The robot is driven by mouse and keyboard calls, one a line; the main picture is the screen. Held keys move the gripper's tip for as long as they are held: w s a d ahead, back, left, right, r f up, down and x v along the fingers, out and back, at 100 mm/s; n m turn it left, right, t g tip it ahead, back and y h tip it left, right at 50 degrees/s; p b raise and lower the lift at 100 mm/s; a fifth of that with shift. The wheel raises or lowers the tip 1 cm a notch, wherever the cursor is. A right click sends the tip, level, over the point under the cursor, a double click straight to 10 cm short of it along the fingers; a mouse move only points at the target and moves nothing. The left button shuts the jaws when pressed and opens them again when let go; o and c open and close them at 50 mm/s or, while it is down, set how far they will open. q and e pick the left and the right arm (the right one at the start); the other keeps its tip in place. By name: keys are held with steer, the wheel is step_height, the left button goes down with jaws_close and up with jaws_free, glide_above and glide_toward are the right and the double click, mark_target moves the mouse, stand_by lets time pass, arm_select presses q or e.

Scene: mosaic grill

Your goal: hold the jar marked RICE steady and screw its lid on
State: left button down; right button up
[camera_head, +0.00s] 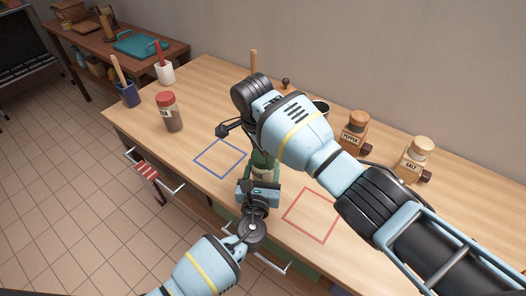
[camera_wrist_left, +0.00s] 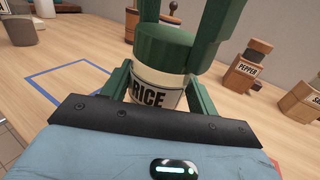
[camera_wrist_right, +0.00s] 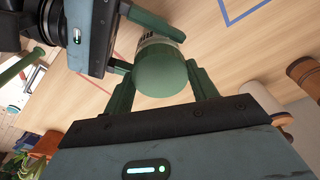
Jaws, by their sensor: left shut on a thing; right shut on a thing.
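The RICE jar (camera_wrist_left: 157,92) stands upright, with a cream label and dark lettering in the left wrist view. Its green lid (camera_wrist_left: 163,46) sits on top of the jar with no clear gap; how tightly it is seated I cannot tell. In the head view the jar (camera_head: 263,172) is partly hidden by my arms. My left gripper (camera_wrist_left: 157,98) is shut around the jar's body, one finger on each side. My right gripper (camera_wrist_right: 163,82) is shut on the lid (camera_wrist_right: 160,70) from above, its green fingers on either side.
A red-lidded jar (camera_head: 169,112) stands left of the blue square outline (camera_head: 221,142). A red square outline (camera_head: 312,199) lies right of the RICE jar. Pepper (camera_head: 353,133) and salt (camera_head: 414,160) jars stand at the back right. Utensil cups (camera_head: 127,95) stand at the left end.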

steer(key=m, duration=0.6)
steer(key=shift+a+g, duration=0.1)
steer(key=shift+g, duration=0.2)
steer(key=m, duration=0.4)
steer(key=shift+w+g, duration=0.1)
steer(key=shift+g, duration=0.2)
steer(key=o, duration=0.9)
steer(key=shift+o, duration=0.2)
steer(key=shift+r, duration=2.25)
steer(key=shift+c, duration=0.3)
